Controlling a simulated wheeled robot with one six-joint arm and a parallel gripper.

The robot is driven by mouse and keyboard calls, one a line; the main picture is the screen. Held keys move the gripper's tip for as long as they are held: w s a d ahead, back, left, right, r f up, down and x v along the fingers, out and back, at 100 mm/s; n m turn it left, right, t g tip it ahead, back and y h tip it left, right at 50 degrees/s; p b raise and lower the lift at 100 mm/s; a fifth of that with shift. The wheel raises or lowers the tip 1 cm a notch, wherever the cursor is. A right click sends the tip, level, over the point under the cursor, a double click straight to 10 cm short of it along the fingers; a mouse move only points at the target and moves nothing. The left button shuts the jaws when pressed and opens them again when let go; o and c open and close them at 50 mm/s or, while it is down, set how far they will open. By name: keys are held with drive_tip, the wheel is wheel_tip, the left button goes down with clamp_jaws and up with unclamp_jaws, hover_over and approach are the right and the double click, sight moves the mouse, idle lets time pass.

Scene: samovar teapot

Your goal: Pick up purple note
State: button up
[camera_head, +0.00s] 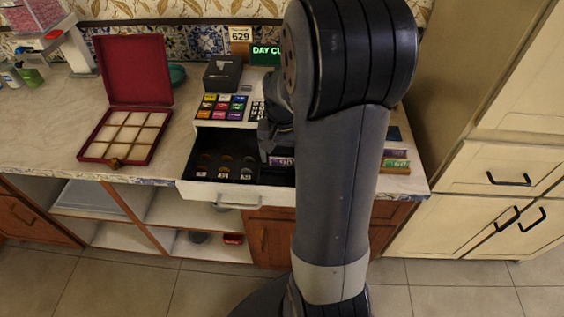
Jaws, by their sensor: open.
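A purple note (281,161), with partly readable digits, shows beside my arm at the right of the open cash drawer (238,202). A second purple strip (397,153) shows on the other side of my arm, with a green one (395,164) just in front of it. My gripper (268,145) is open, pointing down over the drawer close to the first purple note. My arm hides part of the gripper, the right part of the drawer and whatever lies between the purple pieces. I cannot tell whether the fingers touch the note.
The drawer holds coins in dark compartments, below a cash register (222,105) with coloured keys. An open red box (129,128) with pale compartments stands left. A dark box (223,73) and a 629 sign (241,34) stand behind. A cream cabinet (490,150) stands right.

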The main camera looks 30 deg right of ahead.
drive_tip(key=c, duration=0.7)
wheel_tip(320, 180, up, 15)
drive_tip(key=p, duration=0.4)
drive_tip(key=shift+p, duration=0.3)
drive_tip(key=shift+c, duration=0.2)
idle(0.4)
